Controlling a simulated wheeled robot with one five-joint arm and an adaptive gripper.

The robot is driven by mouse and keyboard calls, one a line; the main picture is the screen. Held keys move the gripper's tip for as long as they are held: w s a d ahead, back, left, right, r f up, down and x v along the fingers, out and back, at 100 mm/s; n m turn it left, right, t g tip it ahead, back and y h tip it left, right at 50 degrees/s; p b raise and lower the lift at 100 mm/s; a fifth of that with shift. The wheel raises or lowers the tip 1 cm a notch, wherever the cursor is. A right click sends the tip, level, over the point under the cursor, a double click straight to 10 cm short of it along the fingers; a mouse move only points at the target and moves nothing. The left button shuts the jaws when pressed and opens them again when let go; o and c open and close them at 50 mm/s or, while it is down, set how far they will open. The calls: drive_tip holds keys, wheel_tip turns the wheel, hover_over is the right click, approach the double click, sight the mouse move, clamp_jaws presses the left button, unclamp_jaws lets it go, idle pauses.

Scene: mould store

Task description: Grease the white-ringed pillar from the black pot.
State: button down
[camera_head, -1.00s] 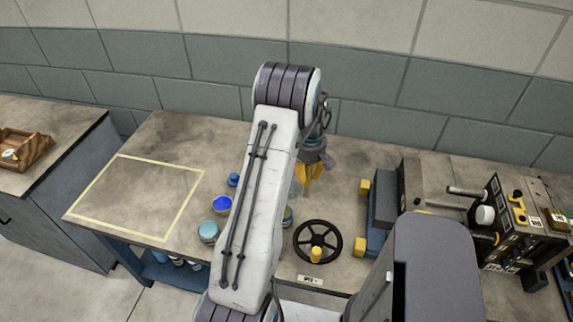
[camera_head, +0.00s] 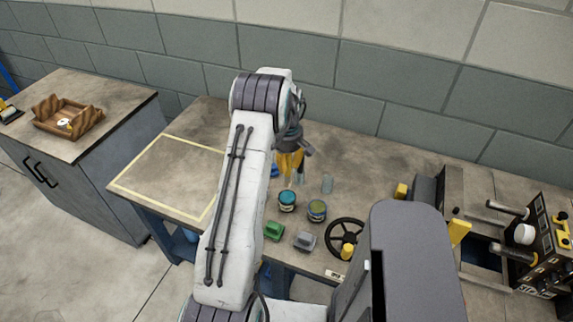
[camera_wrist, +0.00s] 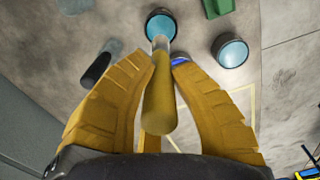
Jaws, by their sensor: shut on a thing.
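My gripper (camera_wrist: 158,100) is shut on a yellow-handled brush (camera_wrist: 158,105), which points away from the wrist camera. The brush's pale tip overlaps the near edge of a dark-walled pot (camera_wrist: 161,22) with blue-teal contents; I cannot tell whether it touches. In the head view my gripper (camera_head: 291,162) is over the bench, behind the teal-topped pot (camera_head: 287,201). An olive-topped pot (camera_head: 317,212) stands beside that pot. A mould unit (camera_head: 545,240) at the far right has grey pillars (camera_head: 507,208) and a white round part (camera_head: 524,233); no white ring is clear on a pillar.
Another teal-topped pot (camera_wrist: 231,51) is nearby in the wrist view. A green block (camera_head: 274,230), a grey block (camera_head: 305,240) and a black handwheel (camera_head: 345,235) lie along the front. The taped square (camera_head: 165,175) is empty. A wooden tray (camera_head: 68,118) sits on the left cabinet.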

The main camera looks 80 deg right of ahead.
sight(287, 178)
drive_tip(key=shift+f+b, duration=1.55)
drive_tip(key=shift+f, duration=1.3)
drive_tip(key=shift+f+b, duration=0.55)
drive_tip(key=shift+b, duration=0.05)
idle(0.8)
drive_tip(key=shift+r, duration=0.1)
drive_tip(key=shift+r+p, duration=1.95)
drive_tip(key=shift+r, duration=1.5)
